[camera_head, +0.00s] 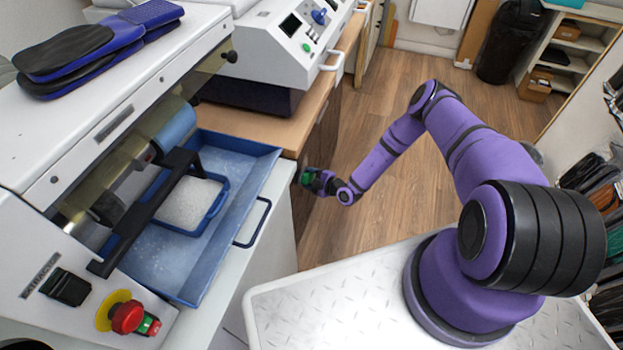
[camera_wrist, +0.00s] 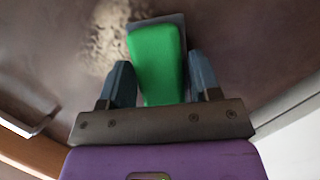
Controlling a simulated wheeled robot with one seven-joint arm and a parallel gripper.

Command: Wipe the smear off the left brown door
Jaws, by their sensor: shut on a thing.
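A brown door (camera_wrist: 220,40) fills most of the wrist view. A pale, grainy smear (camera_wrist: 105,38) shows on it, up and to the left of my gripper. My gripper (camera_wrist: 165,85) is shut on a green block-like wiper (camera_wrist: 157,60) with a dark grey far end, which overlaps the right side of the smear. I cannot tell whether the wiper touches the door. The door and smear are largely hidden there.
A white machine (camera_head: 100,110) with a blue tray (camera_head: 190,260) stands at left. A wooden counter (camera_head: 290,130) holds another white machine (camera_head: 285,45). A handle (camera_wrist: 35,125) shows at the left in the wrist view. The wood floor (camera_head: 345,220) is clear.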

